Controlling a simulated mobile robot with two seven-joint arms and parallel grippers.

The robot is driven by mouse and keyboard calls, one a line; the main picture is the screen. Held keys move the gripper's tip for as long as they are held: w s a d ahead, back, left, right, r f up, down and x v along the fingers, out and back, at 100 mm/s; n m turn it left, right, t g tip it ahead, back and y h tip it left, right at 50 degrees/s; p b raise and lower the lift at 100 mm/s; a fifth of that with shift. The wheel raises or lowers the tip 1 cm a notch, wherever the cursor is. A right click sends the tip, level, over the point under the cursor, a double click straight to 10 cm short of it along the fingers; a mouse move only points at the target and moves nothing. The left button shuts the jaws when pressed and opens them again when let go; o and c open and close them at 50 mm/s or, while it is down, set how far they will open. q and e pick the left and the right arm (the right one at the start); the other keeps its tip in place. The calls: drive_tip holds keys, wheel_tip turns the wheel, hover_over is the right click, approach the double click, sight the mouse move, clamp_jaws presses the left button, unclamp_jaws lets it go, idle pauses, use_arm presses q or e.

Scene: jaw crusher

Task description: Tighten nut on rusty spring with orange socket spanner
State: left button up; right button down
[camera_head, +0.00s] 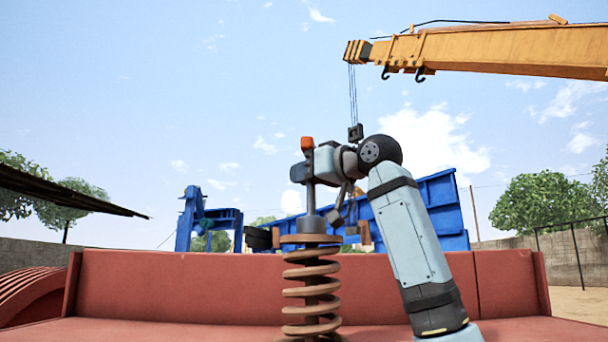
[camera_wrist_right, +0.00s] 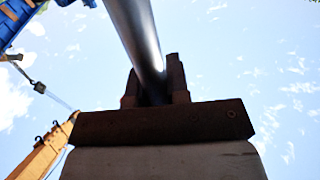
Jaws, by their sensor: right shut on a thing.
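The rusty spring (camera_head: 310,290) stands upright in the middle of the head view, with a brown plate on top. The upright spanner has an orange top (camera_head: 307,144), a dark shaft (camera_head: 310,195) and a socket end (camera_head: 311,224) at the spring's top plate. The nut is not visible there; I cannot tell how the socket sits on it. My right gripper (camera_head: 310,173) is at the upper shaft. In the right wrist view my right gripper (camera_wrist_right: 155,82) is shut on the grey spanner shaft (camera_wrist_right: 134,35). My left gripper is not in view.
A red metal wall (camera_head: 180,285) runs behind the spring. Blue machinery (camera_head: 440,205) stands beyond it. A yellow crane boom (camera_head: 500,48) with a hanging hook block (camera_head: 355,132) reaches overhead. Open sky lies above the spanner's top.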

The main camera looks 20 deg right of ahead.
drive_tip(key=shift+f, duration=0.2)
idle(0.6)
drive_tip(key=m+t+h+b, duration=0.1)
drive_tip(key=m+t+h, duration=0.1)
drive_tip(key=h, duration=0.2)
drive_tip(key=shift+m, duration=0.4)
drive_tip(key=m+t+h, duration=0.1)
drive_tip(key=m+h, duration=0.2)
drive_tip(key=h, duration=0.1)
drive_tip(key=shift+d+f+h, duration=0.1)
drive_tip(key=shift+d+h, duration=0.05)
drive_tip(key=shift+h, duration=0.25)
